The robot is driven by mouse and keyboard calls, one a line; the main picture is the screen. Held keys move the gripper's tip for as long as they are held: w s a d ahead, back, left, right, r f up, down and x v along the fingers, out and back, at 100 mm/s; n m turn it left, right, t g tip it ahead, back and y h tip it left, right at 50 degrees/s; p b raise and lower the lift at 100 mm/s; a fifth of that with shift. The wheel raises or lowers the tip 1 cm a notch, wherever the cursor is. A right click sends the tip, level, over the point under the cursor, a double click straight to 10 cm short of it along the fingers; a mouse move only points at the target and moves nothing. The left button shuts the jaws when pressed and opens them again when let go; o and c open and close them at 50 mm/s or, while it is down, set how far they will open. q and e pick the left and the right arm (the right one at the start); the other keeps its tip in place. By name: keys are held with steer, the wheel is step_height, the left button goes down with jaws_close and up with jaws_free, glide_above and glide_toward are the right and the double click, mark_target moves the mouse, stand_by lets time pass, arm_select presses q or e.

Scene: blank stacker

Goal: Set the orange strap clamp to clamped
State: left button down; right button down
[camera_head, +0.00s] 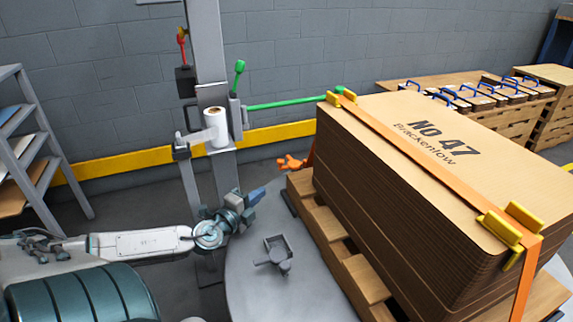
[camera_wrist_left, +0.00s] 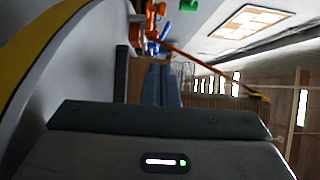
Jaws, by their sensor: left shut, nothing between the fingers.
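The orange strap clamp (camera_head: 291,162) sits low at the left end of the cardboard stack, by the pallet corner. Its orange lever sticks out to the left; I cannot tell its exact setting. The orange strap (camera_head: 415,165) runs over the stack, over yellow corner guards. In the left wrist view the orange clamp (camera_wrist_left: 153,18) shows at the top, past the fingers. My left gripper (camera_head: 257,193) is shut and empty, to the left of and a little nearer than the clamp, apart from it. My right gripper is out of view.
The cardboard stack (camera_head: 400,210) rests on a wooden pallet (camera_head: 330,222) on a grey round table (camera_head: 245,285). A grey post (camera_head: 209,70) with a green lever (camera_head: 239,72) and white roll (camera_head: 217,127) stands behind my gripper. A small grey fixture (camera_head: 277,252) lies in front.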

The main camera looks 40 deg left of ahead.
arm_select(q)
steer(key=shift+w, duration=0.1)
steer(key=shift+r, duration=0.1)
steer(key=shift+w+a+b, duration=0.1)
steer(key=shift+w+b, duration=0.35)
steer(key=shift+w, duration=0.15)
steer(key=w, duration=0.5)
steer(key=w+a+b, duration=0.1)
steer(key=w, duration=0.2)
steer(key=shift+w, duration=0.15)
steer(key=shift+w+a, duration=1.1)
steer(key=shift+a, duration=0.1)
steer(key=shift+w+a, duration=0.25)
steer(key=shift+a, duration=0.1)
steer(key=shift+b, duration=0.35)
